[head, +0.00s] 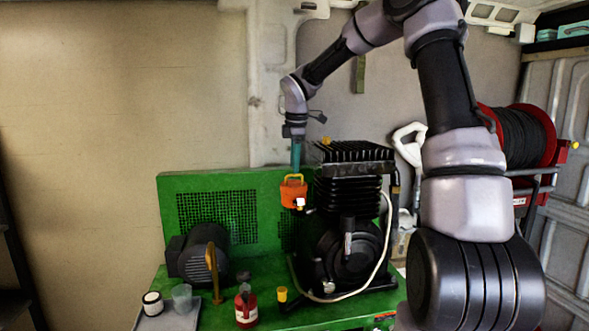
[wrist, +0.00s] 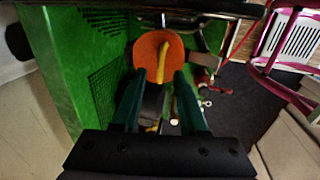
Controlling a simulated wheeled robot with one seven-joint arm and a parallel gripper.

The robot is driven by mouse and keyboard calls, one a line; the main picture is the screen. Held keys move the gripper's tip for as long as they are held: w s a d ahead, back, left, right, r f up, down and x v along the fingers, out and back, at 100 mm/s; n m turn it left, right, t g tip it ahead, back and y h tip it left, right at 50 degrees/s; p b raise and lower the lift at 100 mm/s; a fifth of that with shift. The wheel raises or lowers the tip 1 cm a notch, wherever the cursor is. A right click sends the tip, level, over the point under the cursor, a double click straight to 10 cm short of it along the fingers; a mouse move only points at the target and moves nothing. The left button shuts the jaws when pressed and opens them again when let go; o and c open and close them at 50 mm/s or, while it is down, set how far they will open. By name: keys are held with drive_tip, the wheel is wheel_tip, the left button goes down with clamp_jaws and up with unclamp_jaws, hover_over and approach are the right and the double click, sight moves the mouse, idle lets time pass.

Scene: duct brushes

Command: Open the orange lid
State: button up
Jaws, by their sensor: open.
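The orange lid (head: 293,188) is near the compressor's left side, in front of the green panel. In the wrist view the lid (wrist: 148,48) looks round and orange, with a curved yellow strip across it. My gripper (head: 296,168) points down just above the lid in the head view. In the wrist view its two teal fingers (wrist: 159,76) are apart, with the yellow strip showing between them. Nothing is held. I cannot tell whether the fingers touch the lid. What lies under the lid is hidden.
The black finned compressor (head: 350,225) stands close to the right of the lid. A green panel (head: 235,185) rises behind. A motor (head: 204,255), a red bottle (head: 246,307) and a small yellow cup (head: 282,294) stand lower. A red hose reel (head: 525,135) is at right.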

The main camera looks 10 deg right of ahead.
drive_tip(key=shift+w+f, duration=0.2)
drive_tip(key=shift+f, duration=0.8)
clamp_jaws()
idle(0.8)
